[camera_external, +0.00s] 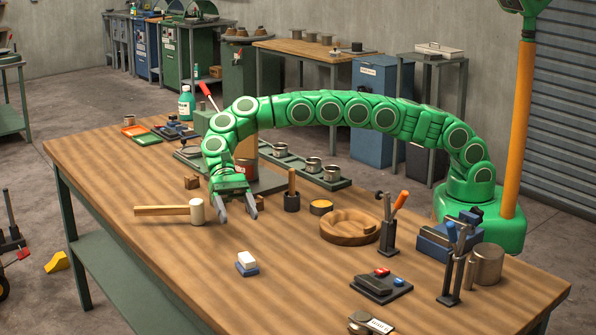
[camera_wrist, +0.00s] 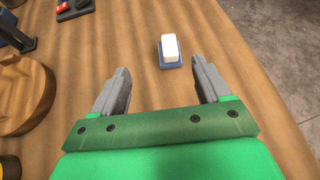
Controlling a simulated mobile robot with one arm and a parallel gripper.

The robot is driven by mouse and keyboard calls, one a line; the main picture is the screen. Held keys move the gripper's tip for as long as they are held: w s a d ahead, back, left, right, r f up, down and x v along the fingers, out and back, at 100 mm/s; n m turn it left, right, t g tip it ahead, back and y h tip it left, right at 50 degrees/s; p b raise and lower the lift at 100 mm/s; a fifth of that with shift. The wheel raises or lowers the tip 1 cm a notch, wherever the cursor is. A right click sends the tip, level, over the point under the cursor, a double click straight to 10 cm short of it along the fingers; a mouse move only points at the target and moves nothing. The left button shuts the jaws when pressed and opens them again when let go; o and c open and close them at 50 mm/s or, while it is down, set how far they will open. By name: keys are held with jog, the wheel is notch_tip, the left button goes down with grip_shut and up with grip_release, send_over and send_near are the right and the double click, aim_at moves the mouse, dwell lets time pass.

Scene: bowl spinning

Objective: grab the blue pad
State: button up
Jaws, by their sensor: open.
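The blue pad (camera_external: 247,269) lies on the wooden table toward its front, with a white block (camera_external: 246,259) on top of it. In the wrist view the blue pad (camera_wrist: 170,63) shows as a rim around the white block (camera_wrist: 169,46), ahead of the fingertips and roughly between their lines. My gripper (camera_external: 238,214) points down over the table, behind and apart from the pad. Its two grey fingers are spread with nothing between them, as the wrist view of my gripper (camera_wrist: 162,80) also shows.
A mallet (camera_external: 170,210) lies just left of my gripper. A round wooden dish (camera_external: 350,228), a small dark pot (camera_external: 292,202) and a tool holder (camera_external: 389,237) stand to the right. A black tray with red pieces (camera_external: 381,287) is at front right. Table around the pad is clear.

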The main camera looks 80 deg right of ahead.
aim_at(243, 253)
jog(key=shift+m+g+y, duration=0.3)
jog(key=shift+g+y, duration=0.1)
jog(key=shift+g, duration=0.2)
jog(key=a+f, duration=0.4)
jog(key=f, duration=0.1)
jog(key=shift+s+a+f, duration=0.15)
jog(key=shift+a+f, duration=0.05)
jog(key=shift+a, duration=0.1)
jog(key=shift+x, duration=3.95)
jog(key=c, duration=1)
jog(key=shift+c, duration=0.2)
jog(key=shift+r, duration=0.15)
